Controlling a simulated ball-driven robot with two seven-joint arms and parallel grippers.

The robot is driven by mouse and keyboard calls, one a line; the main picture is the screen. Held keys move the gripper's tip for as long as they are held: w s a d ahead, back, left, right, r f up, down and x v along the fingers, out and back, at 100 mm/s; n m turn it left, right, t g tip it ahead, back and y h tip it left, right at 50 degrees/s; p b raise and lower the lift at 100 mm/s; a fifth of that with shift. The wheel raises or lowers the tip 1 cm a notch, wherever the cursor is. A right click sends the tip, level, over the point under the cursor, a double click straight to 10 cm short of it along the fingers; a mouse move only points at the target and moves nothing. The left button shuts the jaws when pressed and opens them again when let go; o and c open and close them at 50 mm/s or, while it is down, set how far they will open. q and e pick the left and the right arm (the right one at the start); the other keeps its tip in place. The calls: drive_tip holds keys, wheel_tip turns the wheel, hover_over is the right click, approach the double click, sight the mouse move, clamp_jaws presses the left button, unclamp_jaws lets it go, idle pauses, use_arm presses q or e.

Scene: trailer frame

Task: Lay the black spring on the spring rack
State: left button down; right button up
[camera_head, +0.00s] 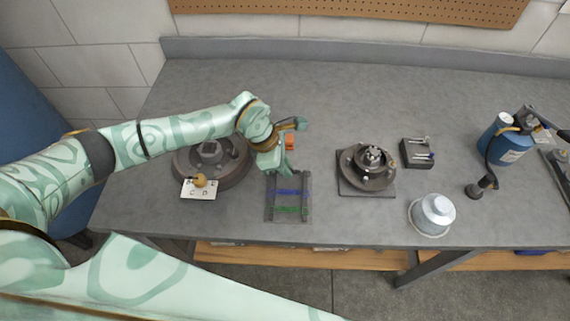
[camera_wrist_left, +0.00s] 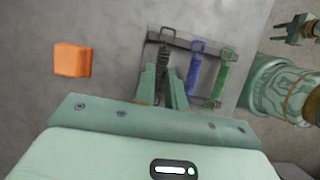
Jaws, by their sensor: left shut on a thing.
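My left gripper (camera_head: 287,172) is at the far end of the spring rack (camera_head: 270,212), pointing down. In the left wrist view the gripper (camera_wrist_left: 163,83) is shut on the black spring (camera_wrist_left: 164,58), which hangs between its fingertips. The spring runs along the rack's side, parallel to a blue spring (camera_wrist_left: 194,76) and a green spring (camera_wrist_left: 223,76) lying across the rails. Its upper hook overlaps one rail (camera_wrist_left: 183,41); I cannot tell whether it touches. My right gripper (camera_wrist_left: 297,29) is small at the upper right, clear of the rack.
An orange block (camera_head: 290,140) lies just beyond the gripper. A round dark drum (camera_head: 228,176) and a white card (camera_head: 190,190) stand left. A hub on a plate (camera_head: 352,187), a small dark tray (camera_head: 408,160) and a grey metal cup (camera_head: 433,212) stand right. The bench is clear between them.

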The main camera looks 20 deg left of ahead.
use_arm(q)
drive_tip(key=shift+f, duration=0.5)
idle(1.0)
drive_tip(key=shift+f, duration=0.2)
idle(0.9)
drive_tip(key=c, duration=1.4)
unclamp_jaws()
drive_tip(key=c, duration=0.3)
drive_tip(key=shift+r+p, duration=2.85)
drive_tip(key=shift+r, duration=0.7)
